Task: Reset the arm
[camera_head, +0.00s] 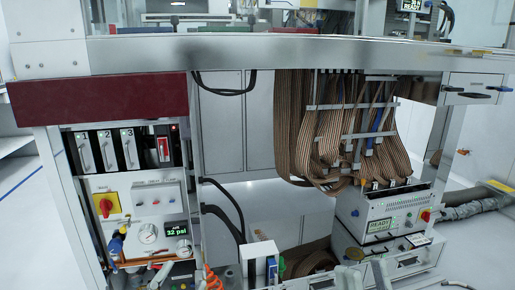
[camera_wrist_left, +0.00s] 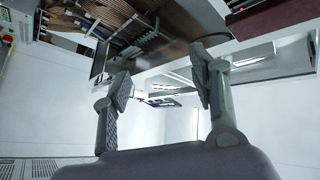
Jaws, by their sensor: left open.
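My left gripper (camera_wrist_left: 160,78) shows in the left wrist view with its two grey fingers spread wide and nothing between them. Behind the fingers there are pale walls and a pale floor, and neither finger visibly touches anything. In the head view, grey shapes at the lower edge may be parts of my grippers, but they are cut off and hard to make out. I cannot tell the state of my right gripper.
A test machine with a metal beam (camera_head: 280,52) fills the head view. Ribbon cables (camera_head: 310,130) hang under it. A control panel (camera_head: 140,205) with a red knob (camera_head: 106,206) stands left. A white instrument box (camera_head: 385,212) stands right. Pale floor shows at both sides.

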